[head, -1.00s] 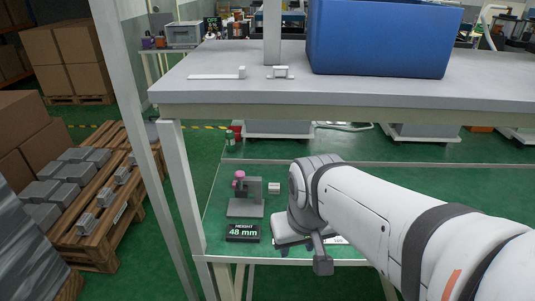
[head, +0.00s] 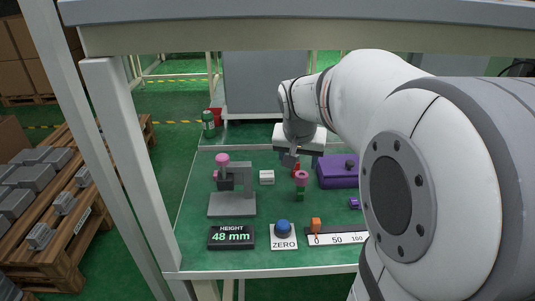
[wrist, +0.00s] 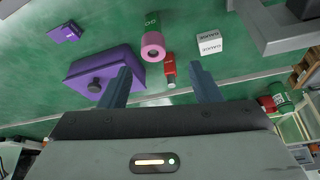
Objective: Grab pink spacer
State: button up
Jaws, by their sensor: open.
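The pink spacer (head: 301,176) is a short ring that sits at the green labelled piece (head: 300,195) on the lower table. In the wrist view the pink spacer (wrist: 153,47) shows its round end, with the green piece (wrist: 151,20) behind it. My gripper (head: 298,161) is at the far side of the spacer in the head view. In the wrist view my gripper (wrist: 160,70) is open with nothing held, and the spacer lies just beyond the fingertips. A red labelled piece (wrist: 169,68) shows between the fingers.
A purple case (head: 338,172) with a dark knob lies right of the spacer. A white gauge block (head: 267,177) and a grey height gauge (head: 232,203) with a pink knob stand left. The upper shelf edge (head: 300,38) is overhead.

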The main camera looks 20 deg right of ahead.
aim_at(302, 175)
jog(key=x, duration=0.2)
jog(key=b+x, duration=0.1)
jog(key=x, duration=0.1)
jog(key=d+x, duration=0.1)
jog(key=x, duration=0.2)
jog(key=shift+s+r+b, duration=0.1)
jog(key=shift+s+b, duration=0.15)
jog(key=shift+b, duration=0.05)
jog(key=shift+c, duration=0.5)
jog(key=c, duration=1)
jog(key=shift+r, duration=0.1)
